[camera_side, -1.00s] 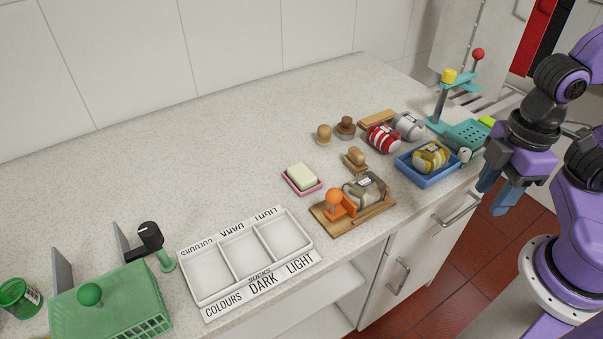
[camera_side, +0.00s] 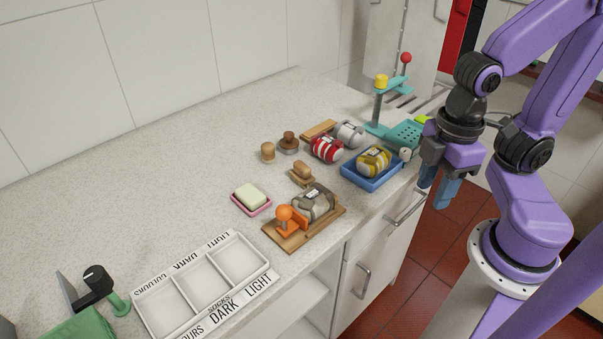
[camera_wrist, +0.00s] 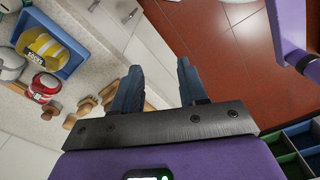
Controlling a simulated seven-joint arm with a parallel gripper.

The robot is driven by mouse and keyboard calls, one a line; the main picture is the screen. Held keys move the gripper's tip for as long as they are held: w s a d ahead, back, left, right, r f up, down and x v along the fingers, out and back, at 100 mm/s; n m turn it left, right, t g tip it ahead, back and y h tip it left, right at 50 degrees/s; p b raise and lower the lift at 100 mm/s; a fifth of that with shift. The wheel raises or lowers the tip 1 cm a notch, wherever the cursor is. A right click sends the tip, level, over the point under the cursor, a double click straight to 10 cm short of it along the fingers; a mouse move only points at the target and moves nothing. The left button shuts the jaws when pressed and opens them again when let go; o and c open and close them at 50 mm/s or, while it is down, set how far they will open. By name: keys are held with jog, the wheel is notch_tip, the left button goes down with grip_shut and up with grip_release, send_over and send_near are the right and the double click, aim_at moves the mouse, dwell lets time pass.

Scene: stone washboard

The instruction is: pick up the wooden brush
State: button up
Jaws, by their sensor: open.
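A small wooden brush (camera_side: 303,174) with a rounded handle lies on the counter in the side view, behind the bundle on the wooden board. A darker brown round brush (camera_side: 289,143) with a knob stands farther back. Which of them the task means, I cannot tell for sure. In the wrist view several small wooden pieces (camera_wrist: 85,107) show left of the fingers, partly cut off from clear view. My gripper (camera_side: 440,190) is open and empty. It points down beyond the counter's front edge, right of the blue tray and well apart from the brushes.
A wooden board (camera_side: 274,232) with an orange-handled piece and a grey-brown bundle lies near the front edge. A blue tray (camera_side: 350,177) holds a yellow bundle. Red (camera_side: 326,149) and grey (camera_side: 350,133) bundles, a teal stand (camera_side: 378,108) and a soap dish (camera_side: 264,211) are around. Counter at left-back is clear.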

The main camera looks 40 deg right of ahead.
jog(key=o, duration=0.7)
notch_tip(320, 180, up, 3)
jog(key=m, duration=3.2)
send_over(301, 165)
notch_tip(301, 165, down, 11)
jog(key=shift+w+d+f, duration=0.1)
jog(key=shift+w+f, duration=0.05)
jog(key=shift+f, duration=2.65)
